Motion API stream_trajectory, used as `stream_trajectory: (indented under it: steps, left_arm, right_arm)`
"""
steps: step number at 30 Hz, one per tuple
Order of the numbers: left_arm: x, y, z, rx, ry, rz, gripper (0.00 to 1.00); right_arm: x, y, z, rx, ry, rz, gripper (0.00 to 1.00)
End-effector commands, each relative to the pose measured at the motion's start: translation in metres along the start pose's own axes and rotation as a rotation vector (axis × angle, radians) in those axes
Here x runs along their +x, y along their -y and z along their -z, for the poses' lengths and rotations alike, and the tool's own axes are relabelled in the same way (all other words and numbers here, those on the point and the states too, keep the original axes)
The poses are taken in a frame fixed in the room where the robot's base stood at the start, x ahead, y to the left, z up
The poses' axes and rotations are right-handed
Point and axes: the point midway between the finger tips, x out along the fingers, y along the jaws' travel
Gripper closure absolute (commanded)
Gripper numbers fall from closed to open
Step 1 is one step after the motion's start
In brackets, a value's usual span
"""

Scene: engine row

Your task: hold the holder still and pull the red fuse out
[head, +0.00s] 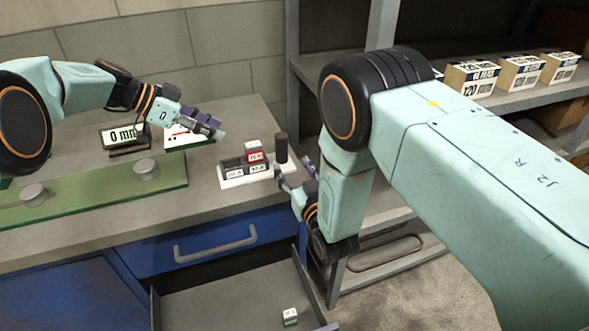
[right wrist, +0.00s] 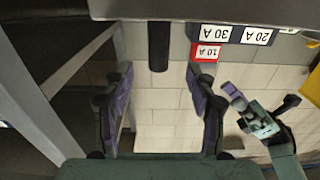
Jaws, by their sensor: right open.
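The white holder (head: 231,183) stands on the grey bench, with dark fuses marked 20 A and 30 A in its front. The red fuse (head: 254,156), with a white 10 A label, sits behind them; it also shows in the right wrist view (right wrist: 207,52). A dark upright post (head: 280,148) stands at the holder's right end. My right gripper (head: 293,169) is open beside the post. In the right wrist view the post (right wrist: 158,46) appears between its fingers, with gaps on both sides. My left gripper (head: 213,128) hangs left of the red fuse, apart from it, fingers apparently spread and empty.
A green rail with round knobs (head: 110,190) lies at left. An open drawer (head: 230,305) juts out below. Boxes (head: 473,78) line the right shelf.

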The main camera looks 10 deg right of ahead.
Motion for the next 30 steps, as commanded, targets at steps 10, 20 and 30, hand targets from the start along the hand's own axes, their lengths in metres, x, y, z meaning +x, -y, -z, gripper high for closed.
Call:
stream_trajectory:
  steps: [10, 20, 30]
  left_arm:
    - [0.000, 0.000, 0.000, 0.000, 0.000, 0.000, 0.62]
    - [0.000, 0.000, 0.000, 0.000, 0.000, 0.000, 0.62]
    - [0.000, 0.000, 0.000, 0.000, 0.000, 0.000, 0.62]
  right_arm:
    - [0.038, -0.002, 0.000, 0.001, -0.007, -0.009, 0.43]
    - [0.072, -0.002, 0.000, 0.001, -0.004, -0.008, 0.43]
    - [0.078, -0.002, 0.000, 0.001, -0.002, -0.007, 0.43]
